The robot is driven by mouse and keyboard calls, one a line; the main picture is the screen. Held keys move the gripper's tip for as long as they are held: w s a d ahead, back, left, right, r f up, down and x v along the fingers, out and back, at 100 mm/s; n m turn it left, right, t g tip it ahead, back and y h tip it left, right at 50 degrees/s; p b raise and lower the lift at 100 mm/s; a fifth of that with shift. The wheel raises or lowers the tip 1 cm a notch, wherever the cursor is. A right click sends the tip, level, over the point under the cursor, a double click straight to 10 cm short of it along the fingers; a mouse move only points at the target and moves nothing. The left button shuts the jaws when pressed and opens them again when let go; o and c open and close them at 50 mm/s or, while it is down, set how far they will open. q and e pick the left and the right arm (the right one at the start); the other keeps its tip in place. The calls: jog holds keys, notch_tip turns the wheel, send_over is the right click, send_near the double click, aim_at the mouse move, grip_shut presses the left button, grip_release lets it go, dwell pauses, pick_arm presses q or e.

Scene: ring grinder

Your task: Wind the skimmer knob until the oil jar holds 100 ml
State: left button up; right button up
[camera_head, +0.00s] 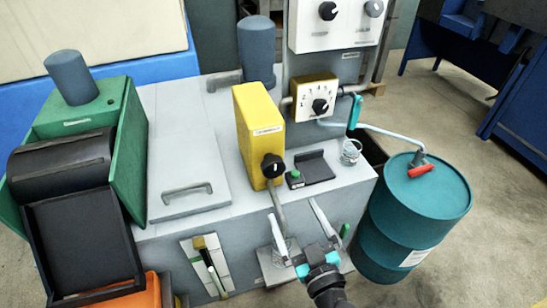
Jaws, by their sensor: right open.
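The yellow skimmer box (258,125) stands on the grey tank. Its black knob (272,166) sits low on the front face. A bent spout (279,208) runs down from below the knob. A clear jar, apparently the oil jar (284,246), stands under the spout on a small ledge at the tank's front; its oil level and markings are too small to read. My right gripper (315,255) is open, low in front of the tank, just right of the jar and well below the knob. Whether it touches the jar is unclear. My left gripper is out of view.
A glass beaker (351,151) and a black tray (318,170) sit on the tank's right end. A teal drum (412,215) stands at right. A green separator (125,120) stands at left.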

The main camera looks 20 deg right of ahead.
aim_at(275, 172)
jog(key=w+b, duration=0.2)
jog(key=w, duration=1.2)
jog(key=shift+w+a, duration=0.1)
jog(key=shift+a, duration=0.1)
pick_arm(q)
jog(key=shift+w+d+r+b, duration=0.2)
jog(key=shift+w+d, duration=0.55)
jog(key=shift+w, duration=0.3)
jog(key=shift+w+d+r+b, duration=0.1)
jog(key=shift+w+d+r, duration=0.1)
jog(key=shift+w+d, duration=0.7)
pick_arm(e)
jog(key=shift+w, duration=0.5)
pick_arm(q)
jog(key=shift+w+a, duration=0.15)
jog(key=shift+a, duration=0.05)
pick_arm(e)
jog(key=shift+c, duration=0.2)
jog(key=c, duration=1.3)
jog(key=shift+m, duration=0.3)
